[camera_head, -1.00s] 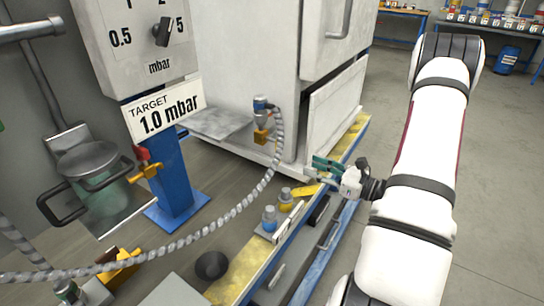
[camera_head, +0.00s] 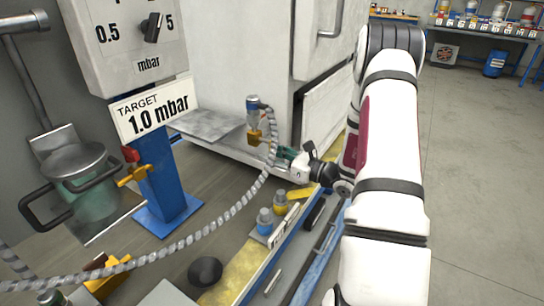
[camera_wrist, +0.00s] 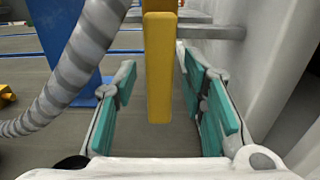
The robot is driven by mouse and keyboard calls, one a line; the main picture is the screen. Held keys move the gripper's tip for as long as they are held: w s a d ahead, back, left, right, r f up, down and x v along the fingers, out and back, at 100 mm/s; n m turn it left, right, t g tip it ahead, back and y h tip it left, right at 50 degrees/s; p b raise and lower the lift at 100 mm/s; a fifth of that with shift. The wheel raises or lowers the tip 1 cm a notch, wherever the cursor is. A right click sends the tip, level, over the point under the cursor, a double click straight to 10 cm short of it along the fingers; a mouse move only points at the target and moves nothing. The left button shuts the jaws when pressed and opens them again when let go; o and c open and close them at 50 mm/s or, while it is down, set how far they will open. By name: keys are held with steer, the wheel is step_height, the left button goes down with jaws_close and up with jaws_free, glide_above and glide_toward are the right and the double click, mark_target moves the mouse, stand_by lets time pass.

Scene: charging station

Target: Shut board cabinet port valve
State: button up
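The white cabinet (camera_head: 235,60) has a port fitting with a blue-grey cap (camera_head: 253,103) low on its front, where the grey ribbed hose (camera_head: 262,182) joins. The yellow valve handle (camera_head: 256,138) sits just under the fitting. In the wrist view the yellow valve handle (camera_wrist: 158,70) is a long bar pointing toward me between the two teal-padded fingers. My gripper (camera_wrist: 165,100) is open, with visible gaps on both sides of the handle. In the head view my gripper (camera_head: 285,154) is just right of the handle, and its fingertips are partly hidden by the hose.
The hose (camera_wrist: 85,60) passes close left of my gripper, and the cabinet wall (camera_wrist: 270,60) is close on the right. A blue post (camera_head: 165,180) with a red-and-yellow valve (camera_head: 133,168) stands left. Small blue and yellow fittings (camera_head: 265,220) are on the bench below.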

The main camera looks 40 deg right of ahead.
steer(key=shift+c, duration=0.3)
jaws_close()
steer(key=shift+s+a+r+m+p, duration=0.25)
steer(key=shift+a+r+m+p, duration=0.45)
steer(key=shift+m+p, duration=2.1)
steer(key=shift+s+a+r+m+p, duration=0.25)
steer(key=shift+a+r+m+p, duration=0.4)
steer(key=shift+m+p, duration=2.2)
steer(key=shift+s+a+r+m+p, duration=0.25)
steer(key=shift+a+r+m+p, duration=0.4)
steer(key=shift+m+p, duration=2.15)
steer(key=shift+r+m+b, duration=0.1)
steer(key=shift+m+b, duration=0.5)
steer(key=shift+m, duration=0.05)
